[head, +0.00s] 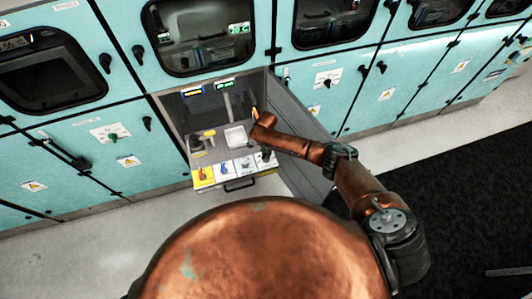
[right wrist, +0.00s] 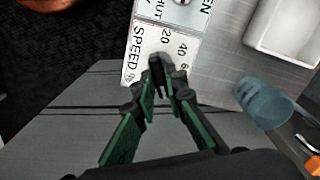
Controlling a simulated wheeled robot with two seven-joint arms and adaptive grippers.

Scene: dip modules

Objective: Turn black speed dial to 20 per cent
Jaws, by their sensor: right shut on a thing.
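The black speed dial (right wrist: 158,64) sits on a white panel (right wrist: 139,60) marked "SPEED %", with 20, 40 and part of a further number printed around it. My right gripper (right wrist: 168,78) is shut on the dial, its dark fingers with green sides closing from below in the right wrist view. The fingers hide much of the dial, so its exact pointing cannot be read. In the head view, my right arm reaches over the right side of the open drawer, above its front row of control panels. My left gripper does not show.
In the head view, a yellow panel with a red knob (head: 201,173) is at the row's left. A white tray (head: 235,137) lies behind the panels. A translucent blue cup (right wrist: 263,104) is right of my fingers. The grey drawer side wall (head: 298,130) is close by.

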